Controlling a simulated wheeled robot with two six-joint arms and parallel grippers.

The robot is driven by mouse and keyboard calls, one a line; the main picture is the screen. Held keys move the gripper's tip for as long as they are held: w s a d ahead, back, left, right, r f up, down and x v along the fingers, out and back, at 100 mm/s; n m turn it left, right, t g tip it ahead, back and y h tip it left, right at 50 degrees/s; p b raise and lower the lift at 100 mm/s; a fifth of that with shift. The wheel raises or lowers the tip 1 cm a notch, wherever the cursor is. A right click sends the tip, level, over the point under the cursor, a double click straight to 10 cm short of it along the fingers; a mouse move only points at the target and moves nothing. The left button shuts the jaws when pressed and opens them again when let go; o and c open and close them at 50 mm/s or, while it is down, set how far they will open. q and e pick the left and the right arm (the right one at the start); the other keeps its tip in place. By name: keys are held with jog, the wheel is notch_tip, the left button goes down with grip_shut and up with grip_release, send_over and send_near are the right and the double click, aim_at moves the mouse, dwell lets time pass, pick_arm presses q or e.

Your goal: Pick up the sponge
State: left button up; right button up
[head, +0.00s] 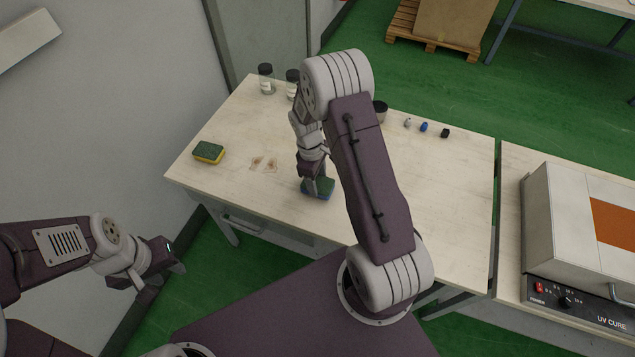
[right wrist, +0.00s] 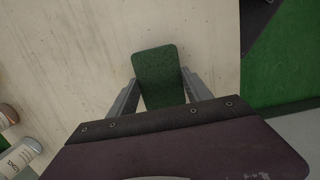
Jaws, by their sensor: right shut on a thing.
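A sponge with a dark green top (head: 318,190) is at the front edge area of the wooden table, below my right gripper (head: 315,178). In the right wrist view the green sponge (right wrist: 159,76) sits between the two fingers of my right gripper (right wrist: 160,92), which are shut on its sides. I cannot tell whether it touches the table. A second sponge, yellow with a green top (head: 208,152), lies at the left of the table, apart from both grippers. My left gripper (head: 165,272) is in front of and below the table's left end, away from the sponges; its finger gap is unclear.
The wooden table (head: 230,185) has a brown stain (head: 263,164) between the sponges. Jars (head: 266,79) stand at the back left. Small items (head: 424,127) and a dark cup (head: 380,110) are at the back right. A UV cure box (head: 575,240) stands on the right table.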

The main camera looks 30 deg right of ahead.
aim_at(319, 183)
notch_tip(319, 183, up, 3)
jog(key=shift+r, duration=0.1)
jog(key=s+d+r, duration=0.7)
jog(key=s, duration=0.2)
jog(key=shift+d, duration=0.25)
jog(key=shift+f, duration=0.1)
